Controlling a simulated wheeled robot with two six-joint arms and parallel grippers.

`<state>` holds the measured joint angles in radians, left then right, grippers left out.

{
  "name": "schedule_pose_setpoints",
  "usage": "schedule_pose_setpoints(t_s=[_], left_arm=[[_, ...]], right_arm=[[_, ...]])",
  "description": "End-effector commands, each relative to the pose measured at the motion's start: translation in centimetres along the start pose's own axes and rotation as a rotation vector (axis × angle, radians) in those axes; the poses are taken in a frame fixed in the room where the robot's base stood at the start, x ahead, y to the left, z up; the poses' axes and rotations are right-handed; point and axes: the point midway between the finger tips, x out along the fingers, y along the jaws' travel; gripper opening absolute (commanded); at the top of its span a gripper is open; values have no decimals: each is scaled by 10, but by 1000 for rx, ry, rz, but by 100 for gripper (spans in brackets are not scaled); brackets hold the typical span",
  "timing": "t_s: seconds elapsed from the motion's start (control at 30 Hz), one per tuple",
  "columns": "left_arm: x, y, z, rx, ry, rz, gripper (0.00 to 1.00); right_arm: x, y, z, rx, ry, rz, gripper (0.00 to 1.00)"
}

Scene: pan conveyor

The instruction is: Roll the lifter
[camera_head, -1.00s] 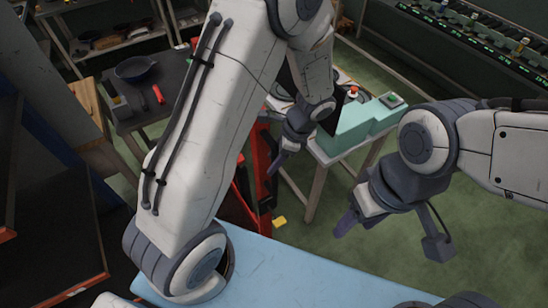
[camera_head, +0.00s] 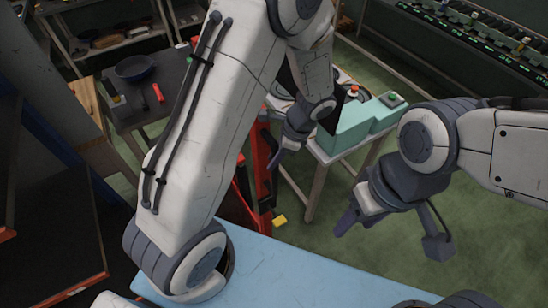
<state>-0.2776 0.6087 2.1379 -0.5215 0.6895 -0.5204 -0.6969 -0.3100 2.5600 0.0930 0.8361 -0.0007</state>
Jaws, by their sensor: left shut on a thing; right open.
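The red lifter (camera_head: 264,170) stands on the floor beyond my pale blue base, partly hidden behind my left arm. Its lower red part (camera_head: 259,217) shows beside that arm. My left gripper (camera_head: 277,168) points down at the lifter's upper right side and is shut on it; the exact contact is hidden. My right gripper (camera_head: 343,228) is open and empty, hanging over the green floor to the right, apart from the lifter.
A table with a teal box (camera_head: 345,135) and buttons stands just right of the lifter. A dark table with a black pan (camera_head: 135,68) and a red-handled item (camera_head: 158,92) stands at left. A conveyor (camera_head: 470,30) runs at the back right.

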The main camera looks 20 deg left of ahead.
Motion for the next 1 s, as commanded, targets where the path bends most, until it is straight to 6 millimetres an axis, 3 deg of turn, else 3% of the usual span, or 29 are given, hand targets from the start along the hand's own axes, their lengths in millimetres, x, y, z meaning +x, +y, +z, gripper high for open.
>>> schedule_pose_setpoints(t_s=[1.0], left_arm=[[-1, 11, -6, 25, -7, 2, 0]], right_arm=[[0, 0, 0, 0, 0, 0, 57]])
